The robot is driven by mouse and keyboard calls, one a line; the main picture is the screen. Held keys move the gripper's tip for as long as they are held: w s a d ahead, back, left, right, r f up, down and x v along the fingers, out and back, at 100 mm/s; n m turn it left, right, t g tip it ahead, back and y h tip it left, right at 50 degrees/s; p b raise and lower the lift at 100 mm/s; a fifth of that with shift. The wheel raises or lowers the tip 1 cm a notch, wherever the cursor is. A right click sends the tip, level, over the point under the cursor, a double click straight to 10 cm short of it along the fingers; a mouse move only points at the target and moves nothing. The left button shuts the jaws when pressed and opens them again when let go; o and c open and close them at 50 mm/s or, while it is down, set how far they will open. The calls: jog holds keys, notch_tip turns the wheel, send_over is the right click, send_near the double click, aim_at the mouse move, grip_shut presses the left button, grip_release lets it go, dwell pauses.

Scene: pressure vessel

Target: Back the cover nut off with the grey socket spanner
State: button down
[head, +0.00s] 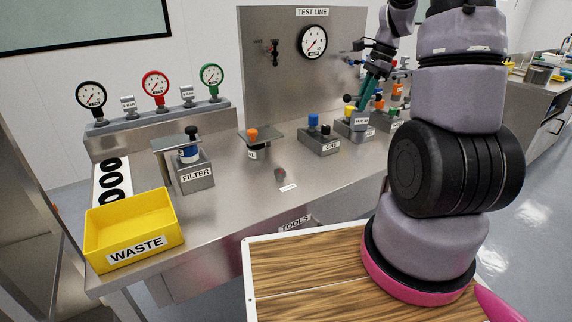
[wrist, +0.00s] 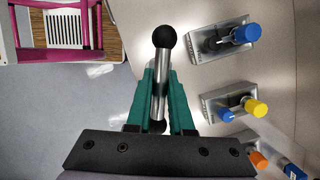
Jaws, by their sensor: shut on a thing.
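My gripper (head: 369,84) is over the back right of the steel bench in the head view, pointing down. Its green fingers (wrist: 160,90) are shut on a bright metal bar with black ball ends, which looks like the cross handle of the grey socket spanner (wrist: 161,66). In the head view one black ball (head: 347,98) shows beside the fingertips, just above a grey labelled block (head: 358,122). The spanner's socket end is hidden, and I cannot tell whether it sits on anything. I cannot pick out the cover nut in either view.
Blocks with coloured knobs stand close by, including one with a blue knob (wrist: 247,33) and one with a yellow knob (wrist: 255,107). A filter block (head: 197,175), a yellow waste bin (head: 130,225) and several gauges stand left. The bench's front middle is mostly clear.

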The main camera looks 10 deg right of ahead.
jog(key=s+a+n+g, duration=0.2)
jog(key=a+n, duration=0.5)
jog(key=a, duration=1.8)
jog(key=shift+s+a+f+h, duration=0.15)
jog(key=shift+s+h, duration=0.15)
jog(key=shift+s, duration=0.3)
jog(key=shift+f, duration=0.15)
notch_tip(320, 180, down, 8)
jog(key=shift+n, duration=0.3)
